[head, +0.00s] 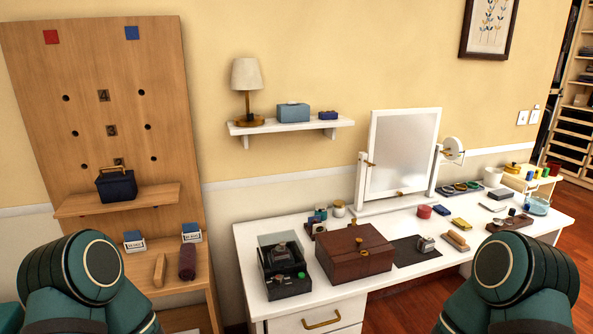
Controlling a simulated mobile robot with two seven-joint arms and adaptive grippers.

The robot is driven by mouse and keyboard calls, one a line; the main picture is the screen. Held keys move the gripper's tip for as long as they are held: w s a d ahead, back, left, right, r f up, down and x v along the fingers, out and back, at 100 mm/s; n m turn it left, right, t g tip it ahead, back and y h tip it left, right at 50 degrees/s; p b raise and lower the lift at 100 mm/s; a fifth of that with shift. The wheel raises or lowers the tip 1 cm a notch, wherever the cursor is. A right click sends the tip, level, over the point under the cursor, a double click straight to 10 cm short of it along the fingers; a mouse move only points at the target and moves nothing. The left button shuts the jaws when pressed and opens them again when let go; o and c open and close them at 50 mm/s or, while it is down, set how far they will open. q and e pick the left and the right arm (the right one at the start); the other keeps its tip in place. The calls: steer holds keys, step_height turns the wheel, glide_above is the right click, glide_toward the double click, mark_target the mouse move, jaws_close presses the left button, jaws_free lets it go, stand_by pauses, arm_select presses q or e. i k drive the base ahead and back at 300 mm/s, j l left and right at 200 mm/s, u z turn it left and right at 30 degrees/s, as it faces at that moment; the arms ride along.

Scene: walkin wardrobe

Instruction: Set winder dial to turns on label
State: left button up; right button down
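A dark open-topped box (289,285), which looks like the watch winder, stands at the front left of the white dressing table (245,245). It has a clear raised cover at its back, a dark watch-like item inside and a green round part (301,275) at its right. Its dial marks and any label are too small to read. A silver watch (426,245) sits on a dark mat (408,256) to the right. Only my arm links show at the lower left and lower right; both grippers are out of view.
A brown wooden box (352,262) stands just right of the dark box. A tilting mirror (398,155) stands behind. Small boxes, tins and a wooden brush (456,241) crowd the right side. A wooden pegboard stand (100,70) with a shelf is at left.

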mark_target(279, 278)
steer(key=u, duration=0.45)
steer(key=l+u, duration=0.15)
steer(key=u, duration=0.25)
steer(key=i+l+u, duration=0.1)
steer(key=u, duration=0.35)
steer(key=l+u, duration=0.35)
steer(key=k+l+u, duration=0.1)
steer(key=l+u, duration=0.3)
steer(key=l, duration=0.15)
steer(key=k+l+u, duration=0.15)
steer(key=l, duration=0.35)
steer(key=l+u, duration=0.1)
steer(key=l, duration=0.35)
steer(key=k, duration=0.05)
